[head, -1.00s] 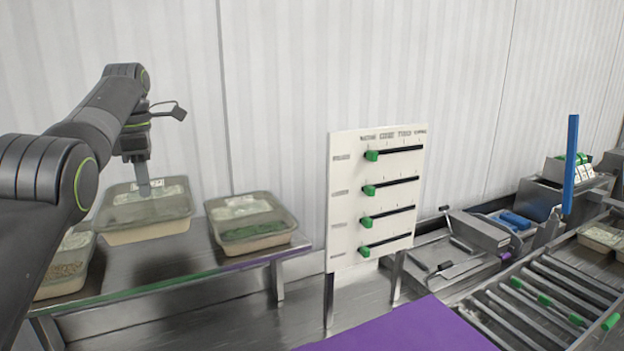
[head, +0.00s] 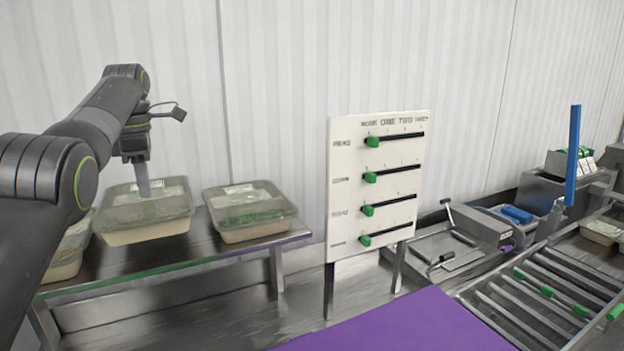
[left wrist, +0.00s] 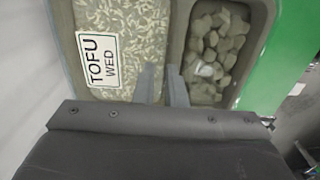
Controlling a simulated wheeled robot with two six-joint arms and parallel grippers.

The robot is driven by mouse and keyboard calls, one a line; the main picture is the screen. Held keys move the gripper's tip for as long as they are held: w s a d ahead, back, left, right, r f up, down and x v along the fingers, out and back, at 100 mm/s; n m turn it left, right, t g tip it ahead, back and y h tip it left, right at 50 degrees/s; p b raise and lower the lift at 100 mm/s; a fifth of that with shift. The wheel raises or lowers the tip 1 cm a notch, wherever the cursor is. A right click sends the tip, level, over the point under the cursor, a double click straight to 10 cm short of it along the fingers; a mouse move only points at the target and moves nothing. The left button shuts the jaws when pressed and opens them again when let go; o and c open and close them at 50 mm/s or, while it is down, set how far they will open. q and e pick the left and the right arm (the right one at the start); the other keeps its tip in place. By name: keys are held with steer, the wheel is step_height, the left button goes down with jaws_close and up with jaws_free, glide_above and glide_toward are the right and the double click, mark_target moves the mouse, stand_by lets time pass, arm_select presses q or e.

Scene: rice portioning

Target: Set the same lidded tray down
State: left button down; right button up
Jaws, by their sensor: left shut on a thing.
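My left gripper (head: 148,188) points down and is shut on the lidded tray (head: 147,233), a pale tray with a clear lid and label. The tray looks level over the left part of the metal shelf (head: 195,250); I cannot tell if it touches it. In the left wrist view the gripper's fingers (left wrist: 164,85) stand at the divider of this tray (left wrist: 169,40). A rice-like fill with a label reading "TOFU WED" is left, pale cubes are right. My right gripper is not in view.
A second lidded tray (head: 252,233) stands to the right on the shelf, and a third (head: 65,268) is partly hidden by my arm at left. A slider board (head: 345,200) stands right of the shelf. A purple surface (head: 400,325) and a roller conveyor (head: 560,290) lie right.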

arm_select(q)
step_height(320, 180, up, 6)
steer(key=p, duration=0.6)
steer(key=shift+r, duration=0.25)
steer(key=shift+r+p, duration=0.4)
steer(key=shift+p, duration=0.1)
step_height(320, 180, down, 7)
steer(key=b, duration=0.7)
steer(key=shift+f, duration=0.15)
step_height(320, 180, up, 8)
steer(key=p, duration=0.7)
steer(key=shift+f, duration=0.15)
step_height(320, 180, down, 8)
steer(key=b, duration=0.7)
step_height(320, 180, up, 7)
steer(key=p, duration=0.6)
steer(key=shift+r+p, duration=0.3)
steer(key=shift+p, duration=0.25)
step_height(320, 180, down, 7)
steer(key=b, duration=0.7)
steer(key=shift+f, duration=0.2)
